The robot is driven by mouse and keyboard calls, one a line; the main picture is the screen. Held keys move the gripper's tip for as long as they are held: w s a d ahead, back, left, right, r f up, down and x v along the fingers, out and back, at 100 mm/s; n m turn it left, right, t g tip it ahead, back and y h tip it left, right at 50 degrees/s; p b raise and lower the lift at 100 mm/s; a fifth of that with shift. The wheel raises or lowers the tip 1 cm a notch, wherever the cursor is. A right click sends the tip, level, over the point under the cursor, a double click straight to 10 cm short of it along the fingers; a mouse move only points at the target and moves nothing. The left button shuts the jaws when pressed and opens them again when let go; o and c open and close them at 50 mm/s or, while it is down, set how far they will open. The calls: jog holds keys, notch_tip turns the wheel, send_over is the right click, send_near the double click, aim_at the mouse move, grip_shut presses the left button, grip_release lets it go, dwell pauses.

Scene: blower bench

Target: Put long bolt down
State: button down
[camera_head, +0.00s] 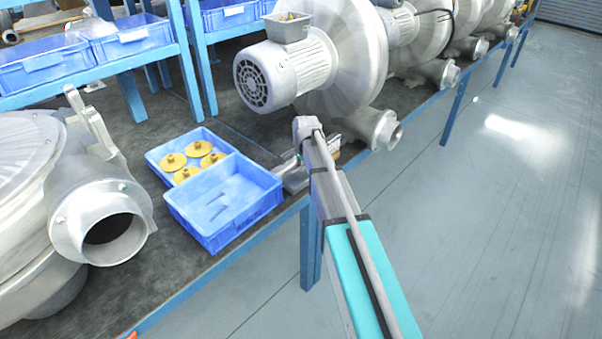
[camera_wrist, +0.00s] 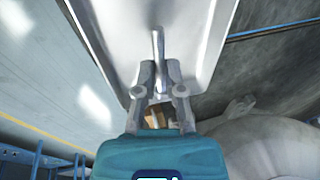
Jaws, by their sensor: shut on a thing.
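The long bolt (camera_wrist: 158,45) is a slim grey metal shaft in the wrist view, standing out past my fingertips. My gripper (camera_wrist: 161,72) is shut on it, one finger on each side. Behind the bolt is a pale grey metal surface with raised edges, like a tray (camera_wrist: 112,32). I cannot tell whether the bolt touches it. In the head view my arm covers the gripper and the bolt. Part of a silvery metal object (camera_head: 293,177) shows beside the arm at the bench edge.
A blue two-part bin (camera_head: 222,237) stands left of my arm, with several yellow flanged parts (camera_head: 187,160) in its far compartment. Large grey blowers (camera_head: 345,50) stand behind and at left (camera_head: 100,210). Blue bins fill the rack at upper left. The floor at right is clear.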

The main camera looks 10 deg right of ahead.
aim_at(300, 175)
jog(key=shift+s+b+x, duration=0.15)
jog(key=shift+b+x, duration=0.55)
jog(key=shift+x, duration=0.1)
jog(key=shift+s+b+x, duration=0.15)
jog(key=shift+b+x, duration=0.55)
jog(key=shift+x, duration=0.1)
jog(key=shift+f, duration=0.25)
jog(key=c, duration=0.7)
grip_release()
jog(key=shift+c, duration=0.2)
jog(key=shift+r, duration=0.15)
jog(key=p+v, duration=1.1)
jog(key=v, duration=0.1)
jog(key=shift+p, duration=0.4)
jog(key=shift+s+d, duration=0.1)
jog(key=s+n+g, duration=0.2)
jog(key=s+n, duration=0.9)
jog(key=s, duration=1.5)
jog(key=shift+s+f+n+g, duration=0.2)
jog(key=shift+f+n+g, duration=0.1)
jog(key=shift+g, duration=0.1)
